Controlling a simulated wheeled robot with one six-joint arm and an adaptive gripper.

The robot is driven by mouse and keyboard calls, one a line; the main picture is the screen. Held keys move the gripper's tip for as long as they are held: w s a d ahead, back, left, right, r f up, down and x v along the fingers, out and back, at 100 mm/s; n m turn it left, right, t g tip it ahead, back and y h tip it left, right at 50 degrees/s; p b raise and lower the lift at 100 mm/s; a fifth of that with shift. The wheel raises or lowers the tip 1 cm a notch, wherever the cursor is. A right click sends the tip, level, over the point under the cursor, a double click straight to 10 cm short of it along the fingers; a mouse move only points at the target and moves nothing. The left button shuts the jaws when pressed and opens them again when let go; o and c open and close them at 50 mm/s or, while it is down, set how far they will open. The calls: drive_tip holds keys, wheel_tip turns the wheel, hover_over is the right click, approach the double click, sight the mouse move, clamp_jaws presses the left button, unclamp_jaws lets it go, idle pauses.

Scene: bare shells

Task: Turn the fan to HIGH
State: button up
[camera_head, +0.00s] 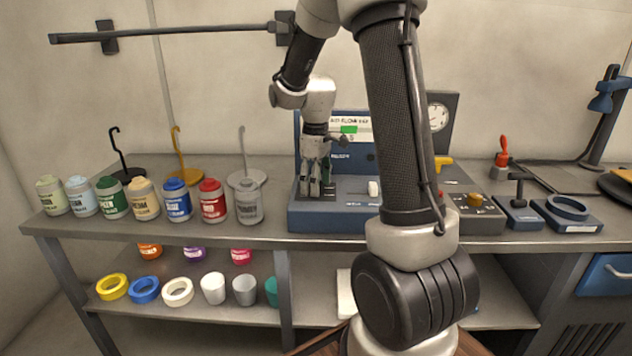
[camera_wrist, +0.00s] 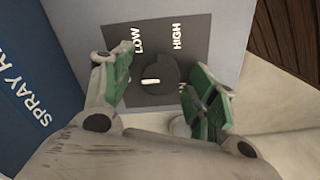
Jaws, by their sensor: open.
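The fan's dark round knob (camera_wrist: 168,72) sits on a dark plate (camera_wrist: 200,30) in the wrist view, with a short white mark on it. The words LOW (camera_wrist: 138,40) and HIGH (camera_wrist: 177,36) are printed beside it. The white mark lies across the knob's left part; I cannot tell which label it points to. My gripper (camera_wrist: 160,88) is open, its green-padded fingers on either side of the knob. I cannot tell whether they touch it. In the head view my gripper (camera_head: 315,188) points down at the blue unit (camera_head: 335,220), hiding the knob.
Several paint jars (camera_head: 178,202) line the bench's left front. My arm hides part of the bench.

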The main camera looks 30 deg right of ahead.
drive_tip(key=c, duration=1)
drive_tip(key=shift+c, duration=0.3)
